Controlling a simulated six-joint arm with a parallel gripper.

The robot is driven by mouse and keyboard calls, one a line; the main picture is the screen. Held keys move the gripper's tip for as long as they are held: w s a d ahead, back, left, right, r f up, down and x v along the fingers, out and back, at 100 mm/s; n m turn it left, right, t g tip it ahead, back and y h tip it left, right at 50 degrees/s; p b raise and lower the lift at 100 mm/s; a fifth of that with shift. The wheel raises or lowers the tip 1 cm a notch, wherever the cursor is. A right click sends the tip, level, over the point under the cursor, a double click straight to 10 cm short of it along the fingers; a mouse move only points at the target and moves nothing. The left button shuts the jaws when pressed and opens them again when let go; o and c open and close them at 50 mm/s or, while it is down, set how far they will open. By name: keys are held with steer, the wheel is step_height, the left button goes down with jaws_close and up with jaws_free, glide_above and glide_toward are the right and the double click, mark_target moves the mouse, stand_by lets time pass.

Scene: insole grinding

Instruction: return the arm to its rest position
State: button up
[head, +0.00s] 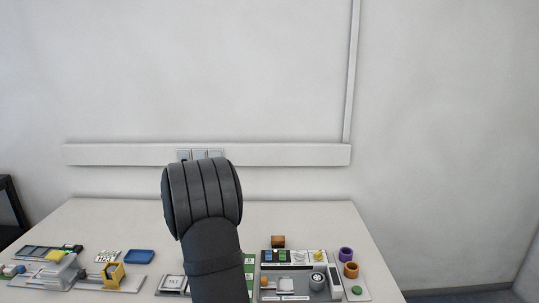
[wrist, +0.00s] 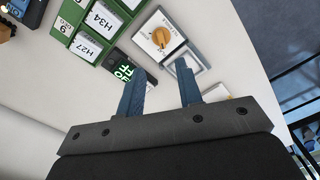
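My gripper (wrist: 159,88) shows in the wrist view with its two blue fingers spread apart and nothing between them. It hangs above the white table, with the table's items beyond the fingertips. In the head view my dark arm rises in the middle of the picture in front of the table (head: 300,215); the gripper's fingers do not show there.
A green rack (wrist: 101,33) with labelled white blocks and a white device with an orange knob (wrist: 160,36) lie beyond the fingers. A blue tray (head: 139,256) and yellow fixture (head: 113,273) stand left; purple (head: 346,254) and orange (head: 351,270) cups stand right. The table's back is mostly clear.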

step_height(320, 180, up, 5)
step_height(320, 180, down, 18)
steer(key=shift+r, duration=0.2)
steer(key=shift+m, duration=0.3)
step_height(320, 180, up, 18)
steer(key=shift+m+t+y, duration=0.3)
steer(key=shift+t+y, duration=0.3)
steer(key=shift+y, duration=0.3)
steer(key=f, duration=1.3)
steer(key=shift+w+a+f, duration=0.15)
steer(key=shift+w+a, duration=0.05)
steer(key=shift+a, duration=0.2)
steer(key=shift+f, duration=0.45)
